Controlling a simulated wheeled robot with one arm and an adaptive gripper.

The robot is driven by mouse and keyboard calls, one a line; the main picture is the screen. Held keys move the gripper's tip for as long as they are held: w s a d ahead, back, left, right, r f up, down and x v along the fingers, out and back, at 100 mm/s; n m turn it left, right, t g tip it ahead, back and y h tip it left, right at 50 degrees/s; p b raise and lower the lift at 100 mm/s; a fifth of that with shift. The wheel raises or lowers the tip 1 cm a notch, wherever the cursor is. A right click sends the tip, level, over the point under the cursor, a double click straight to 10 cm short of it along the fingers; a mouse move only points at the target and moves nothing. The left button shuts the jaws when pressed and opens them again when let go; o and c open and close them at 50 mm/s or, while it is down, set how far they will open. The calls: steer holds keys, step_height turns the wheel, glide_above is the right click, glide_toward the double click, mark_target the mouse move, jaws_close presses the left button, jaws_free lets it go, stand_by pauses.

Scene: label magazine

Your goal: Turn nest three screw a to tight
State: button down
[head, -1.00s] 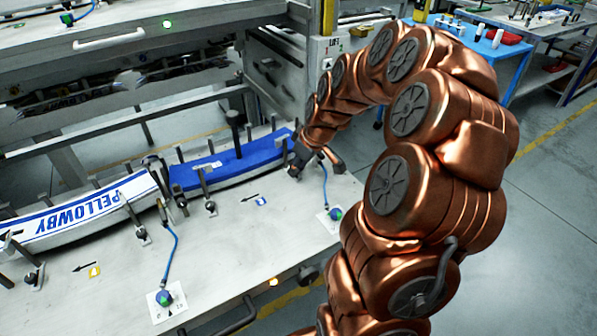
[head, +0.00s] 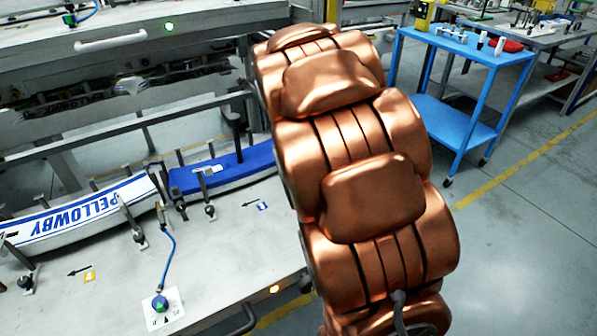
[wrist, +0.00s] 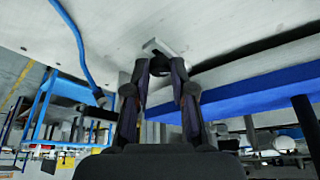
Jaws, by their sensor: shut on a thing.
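In the wrist view, my gripper (wrist: 161,75) is closed around a small clamp screw with a grey bar-like head (wrist: 158,47) and a dark part between the fingertips. The screw stands close to the pale bench plate and beside the long blue curved piece (wrist: 255,100). In the head view, the blue piece (head: 232,170) lies in its nest, with a dark clamp screw (head: 209,209) at its front. My copper arm hides my gripper, the held screw and the nest's right end there. I cannot read the held screw's name or how tight it is.
A white PELLOWBY strip (head: 85,212) lies in the nest to the left. A blue cable (head: 167,255) runs to a green-blue knob (head: 160,303) on the plate; another cable (wrist: 72,40) crosses the wrist view. A blue trolley (head: 455,115) stands right.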

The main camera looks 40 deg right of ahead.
steer(key=m, duration=0.2)
steer(key=m+g+h, duration=0.1)
steer(key=m, duration=0.2)
steer(key=shift+w+a, duration=0.1)
steer(key=shift+w, duration=0.1)
steer(key=shift+m+g+h+p, duration=0.35)
steer(key=shift+m+g, duration=0.65)
steer(key=shift+m, duration=1.1)
steer(key=c, duration=1)
jaws_free()
steer(key=shift+w+a+r, duration=0.1)
steer(key=shift+a+r, duration=0.15)
steer(key=shift+r, duration=0.2)
glide_above(257, 206)
steer(key=shift+r, duration=0.1)
